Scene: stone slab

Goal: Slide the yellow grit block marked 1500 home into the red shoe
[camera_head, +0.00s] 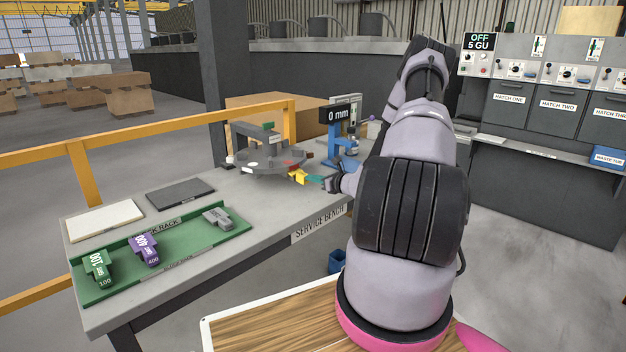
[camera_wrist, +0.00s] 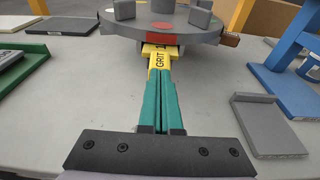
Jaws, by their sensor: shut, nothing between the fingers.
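The yellow grit block (camera_wrist: 160,56) lies at the near edge of a round grey turntable. "GRIT 1" can be read on it; the rest of the marking is hidden. In the head view the yellow block (camera_head: 299,176) sits just in front of the red shoe (camera_head: 292,165) at the disc's rim. In the wrist view a red piece (camera_wrist: 160,41) shows at the block's far end, so the block appears at least partly in the shoe; how deep I cannot tell. My gripper (camera_wrist: 160,78) has its teal fingers shut and empty, tips at the block's near end, seemingly touching it.
The grey turntable (camera_head: 262,163) stands on the service bench (camera_head: 205,200). A blue gauge stand (camera_head: 340,140) reading 0 mm is to the right. The green rack (camera_head: 190,248) holds a green block (camera_head: 97,268), a purple block (camera_head: 145,249) and a grey piece (camera_head: 217,219).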

